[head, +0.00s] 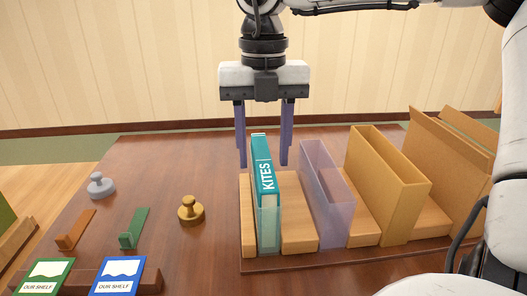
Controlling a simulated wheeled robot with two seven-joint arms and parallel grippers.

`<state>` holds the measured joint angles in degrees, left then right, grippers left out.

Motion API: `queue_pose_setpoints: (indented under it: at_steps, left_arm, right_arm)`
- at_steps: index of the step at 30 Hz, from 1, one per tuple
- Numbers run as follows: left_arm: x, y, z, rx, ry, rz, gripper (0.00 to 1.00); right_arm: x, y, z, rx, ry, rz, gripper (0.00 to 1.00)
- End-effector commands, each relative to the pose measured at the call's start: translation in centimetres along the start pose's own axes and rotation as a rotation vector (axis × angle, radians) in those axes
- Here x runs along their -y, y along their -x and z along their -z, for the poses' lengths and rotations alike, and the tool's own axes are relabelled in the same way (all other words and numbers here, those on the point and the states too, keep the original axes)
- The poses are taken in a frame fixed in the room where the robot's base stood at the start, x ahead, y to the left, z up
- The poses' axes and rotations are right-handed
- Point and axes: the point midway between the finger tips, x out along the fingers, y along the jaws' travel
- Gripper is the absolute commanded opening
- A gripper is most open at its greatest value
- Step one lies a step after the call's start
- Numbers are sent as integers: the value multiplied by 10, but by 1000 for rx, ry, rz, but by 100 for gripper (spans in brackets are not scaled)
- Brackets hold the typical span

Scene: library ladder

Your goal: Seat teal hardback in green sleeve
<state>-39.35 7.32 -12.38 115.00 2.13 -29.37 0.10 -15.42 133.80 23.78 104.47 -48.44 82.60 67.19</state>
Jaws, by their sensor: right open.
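The teal hardback (265,170), marked KITES on its spine, stands upright at the left end of the wooden rack. Its lower part is inside the clear greenish sleeve (269,231), and its upper part rises above the sleeve's front. I cannot tell whether its bottom rests on the sleeve's floor. My right gripper (263,164) points down over the book. Its purple fingers are open, one to each side of the book's top, with gaps showing between them and the covers. My left gripper is not in view.
Right of the book stand a clear lilac sleeve (327,185), a tan sleeve (405,205) and a larger brown one (452,165). Grey (100,186) and brass (190,211) knobbed weights, small bookends and two OUR SHELF cards (118,275) occupy the table's left side.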

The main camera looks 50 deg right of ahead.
Motion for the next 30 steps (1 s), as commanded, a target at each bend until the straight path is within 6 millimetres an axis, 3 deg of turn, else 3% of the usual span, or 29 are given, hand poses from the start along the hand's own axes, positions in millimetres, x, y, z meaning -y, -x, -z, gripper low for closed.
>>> queue_pose_setpoints:
  at_steps: [9,15,30]
  left_arm:
    - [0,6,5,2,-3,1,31]
    - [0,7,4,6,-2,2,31]
    - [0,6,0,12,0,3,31]
  right_arm:
    - [0,64,0,6,-1,-2,45]
    - [-1,90,0,3,0,-2,45]
    - [0,96,0,2,2,-1,45]
